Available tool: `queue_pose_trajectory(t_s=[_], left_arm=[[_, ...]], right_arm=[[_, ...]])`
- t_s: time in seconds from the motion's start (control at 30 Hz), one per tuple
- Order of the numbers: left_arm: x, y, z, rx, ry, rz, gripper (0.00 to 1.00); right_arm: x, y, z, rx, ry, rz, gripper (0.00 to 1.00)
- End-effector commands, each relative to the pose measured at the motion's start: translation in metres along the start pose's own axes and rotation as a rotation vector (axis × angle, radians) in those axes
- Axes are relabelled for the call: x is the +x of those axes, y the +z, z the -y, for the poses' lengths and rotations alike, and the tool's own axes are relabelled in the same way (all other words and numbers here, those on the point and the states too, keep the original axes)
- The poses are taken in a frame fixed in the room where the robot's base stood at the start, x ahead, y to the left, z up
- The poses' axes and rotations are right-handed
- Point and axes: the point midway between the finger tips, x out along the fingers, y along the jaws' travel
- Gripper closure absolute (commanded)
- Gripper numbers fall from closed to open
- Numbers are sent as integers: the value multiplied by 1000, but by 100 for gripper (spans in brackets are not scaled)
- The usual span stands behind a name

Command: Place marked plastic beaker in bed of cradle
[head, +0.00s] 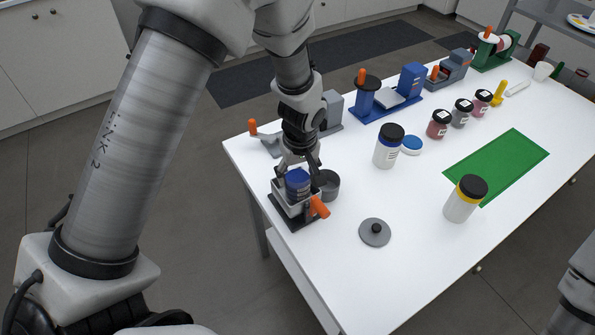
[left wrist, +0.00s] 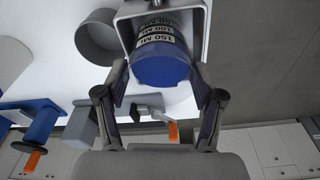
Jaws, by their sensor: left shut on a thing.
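The marked plastic beaker (head: 298,181) is blue, with white labels reading 150 ML and 100 ML in the left wrist view (left wrist: 162,66). My left gripper (head: 301,166) is shut on it, one finger on each side. The cradle (head: 290,212) has a dark base, light grey walls and an orange lever, near the table's front left corner. The beaker is over the cradle, and a grey wall (left wrist: 200,13) shows around its far end in the left wrist view. I cannot tell whether it rests on the bed. My right gripper is not in view.
A grey cup (head: 329,187) stands close behind the cradle. A grey lid (head: 375,232) lies to its right. Devices line the back edge; the front middle is clear.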

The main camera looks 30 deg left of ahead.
Motion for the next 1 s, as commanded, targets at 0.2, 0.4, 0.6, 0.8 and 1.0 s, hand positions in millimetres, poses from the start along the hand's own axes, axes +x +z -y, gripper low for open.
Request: queue_pose_trajectory(t_s=[0.2,0.4,0.6,0.8,1.0], left_arm=[[3,0,0,0,0,0,7],[3,0,0,0,0,0,7],[-8,-1,0,1,1,-2,7],[-54,-1,-1,0,4,-4,7],[-102,-1,-1,0,2,-2,7]], right_arm=[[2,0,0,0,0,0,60],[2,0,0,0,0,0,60],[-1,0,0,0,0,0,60],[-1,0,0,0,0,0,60],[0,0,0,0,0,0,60]])
